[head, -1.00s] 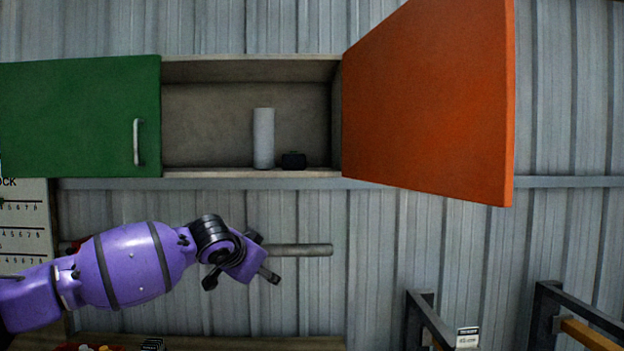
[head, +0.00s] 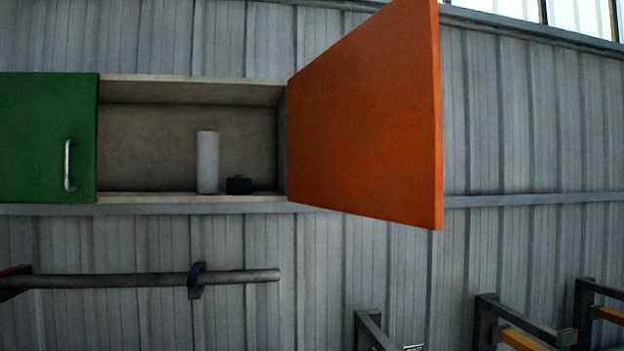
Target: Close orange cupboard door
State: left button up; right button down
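The orange cupboard door (head: 365,120) stands wide open in the head view, hinged at the right side of the cupboard and swung out toward me. No handle shows on the face that I see. The cupboard's open compartment (head: 150,150) holds a white cylinder (head: 208,162) and a small black object (head: 239,185). Neither of my grippers is in view now.
A green door (head: 45,135) with a metal handle (head: 68,165) covers the cupboard's left part. A horizontal grey bar (head: 130,280) runs below it. Dark brackets (head: 520,322) stand out at the lower right. The corrugated wall (head: 530,130) right of the door is clear.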

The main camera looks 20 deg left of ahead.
aim_at(365, 116)
jog(key=i+u, duration=0.1)
jog(key=u, duration=0.4)
jog(key=l+u, duration=0.1)
jog(key=u, duration=0.35)
jog(key=i+l+u, duration=0.15)
jog(key=u, duration=0.35)
jog(key=i+l+u, duration=0.15)
jog(key=l+u, duration=0.2)
jog(key=l, duration=0.15)
jog(key=l+u, duration=0.3)
jog(key=l, duration=0.2)
jog(key=i+l, duration=0.1)
jog(key=l, duration=0.45)
jog(key=i+l+u, duration=0.1)
jog(key=l, duration=0.4)
